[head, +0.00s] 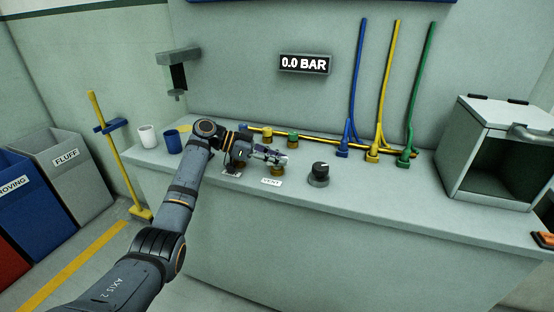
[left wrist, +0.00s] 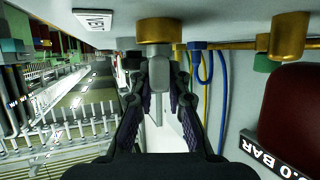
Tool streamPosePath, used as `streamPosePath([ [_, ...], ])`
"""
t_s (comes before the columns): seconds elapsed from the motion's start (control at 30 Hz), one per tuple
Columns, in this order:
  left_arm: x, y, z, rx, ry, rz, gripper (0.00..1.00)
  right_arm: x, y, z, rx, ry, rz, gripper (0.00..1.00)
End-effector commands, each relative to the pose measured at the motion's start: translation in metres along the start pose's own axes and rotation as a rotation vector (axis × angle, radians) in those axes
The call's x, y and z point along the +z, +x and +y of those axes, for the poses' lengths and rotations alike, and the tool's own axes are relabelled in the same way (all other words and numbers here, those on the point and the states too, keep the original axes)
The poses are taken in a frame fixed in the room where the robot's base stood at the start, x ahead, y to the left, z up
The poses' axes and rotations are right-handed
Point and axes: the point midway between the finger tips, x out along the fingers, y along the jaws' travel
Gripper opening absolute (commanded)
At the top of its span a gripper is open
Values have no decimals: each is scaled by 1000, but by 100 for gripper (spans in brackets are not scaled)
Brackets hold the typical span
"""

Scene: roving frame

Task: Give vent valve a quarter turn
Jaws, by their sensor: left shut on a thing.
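The vent valve stands on the grey bench, behind a small white VENT label (head: 271,182). Its brass base (head: 277,170) shows just below my left gripper (head: 276,157). In the left wrist view the brass base (left wrist: 160,31) is at the top centre, with a grey handle (left wrist: 158,72) extending from it between my fingers. My left gripper is shut on that handle, and the fingers partly hide it. The VENT label (left wrist: 94,20) also shows there at the upper left. My right gripper is in neither view.
A black knob (head: 318,172) stands right of the valve. Behind runs a yellow pipe (head: 328,147) with small coloured fittings and blue, yellow and green hoses. The wall display (head: 304,63) reads 0.0 BAR. Mugs stand at left; an open box (head: 500,150) at right.

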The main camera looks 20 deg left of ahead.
Motion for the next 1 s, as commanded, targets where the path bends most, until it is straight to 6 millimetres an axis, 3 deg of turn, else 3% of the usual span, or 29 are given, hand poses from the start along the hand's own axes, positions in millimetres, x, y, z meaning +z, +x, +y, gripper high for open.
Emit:
streamPosePath([
  [0.2,2,1,0,2,-3,-3,0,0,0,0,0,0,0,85],
  [0.23,2,1,0,2,-3,-3,18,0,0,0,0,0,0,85],
  [0.4,2,1,0,1,-3,-2,38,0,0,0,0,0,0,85],
  [0.77,1,-8,0,-1,-1,-2,38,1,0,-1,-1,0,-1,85],
  [1.0,1,-63,-1,-5,-1,-4,38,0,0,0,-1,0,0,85],
])
